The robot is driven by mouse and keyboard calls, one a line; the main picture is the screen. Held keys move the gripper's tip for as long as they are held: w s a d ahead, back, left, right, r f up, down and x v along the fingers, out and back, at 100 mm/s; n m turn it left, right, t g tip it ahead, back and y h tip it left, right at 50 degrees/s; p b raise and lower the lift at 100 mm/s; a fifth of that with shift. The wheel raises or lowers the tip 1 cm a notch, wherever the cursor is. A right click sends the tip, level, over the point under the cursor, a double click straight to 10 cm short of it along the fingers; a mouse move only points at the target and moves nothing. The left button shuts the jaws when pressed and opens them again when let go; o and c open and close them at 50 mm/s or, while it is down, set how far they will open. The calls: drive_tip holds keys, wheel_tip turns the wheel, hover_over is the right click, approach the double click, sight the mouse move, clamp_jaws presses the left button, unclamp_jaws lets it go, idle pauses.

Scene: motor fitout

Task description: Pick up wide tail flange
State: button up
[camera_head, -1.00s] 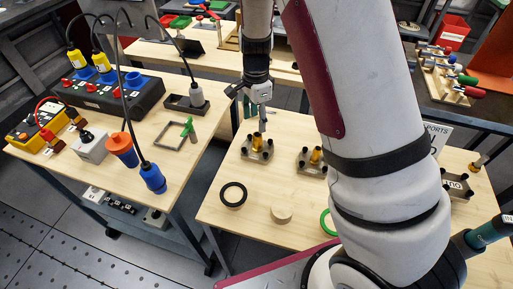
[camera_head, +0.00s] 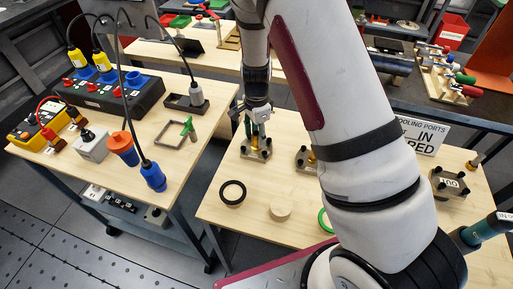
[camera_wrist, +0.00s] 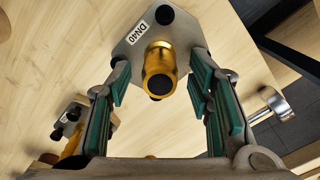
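A metal flange plate with dark bolt knobs and a brass tail (camera_wrist: 160,68) is below my gripper in the wrist view; its label seems to read DN40. In the head view this flange (camera_head: 257,153) is on the front table, its brass part mostly hidden by my fingers. My gripper (camera_head: 256,132) is open and points down over it. In the wrist view the green-padded fingers (camera_wrist: 159,82) stand on both sides of the brass tail, with gaps. A second brass-tailed flange (camera_head: 302,160) is to the right, partly behind my arm; I cannot tell which is wider.
A black ring (camera_head: 232,193), a wooden disc (camera_head: 281,212) and a green ring (camera_head: 325,222) lie in front. The side table (camera_head: 190,158) stands left, across a gap.

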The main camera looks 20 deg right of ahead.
clamp_jaws()
drive_tip(key=shift+r, duration=0.1)
drive_tip(key=shift+w, duration=0.1)
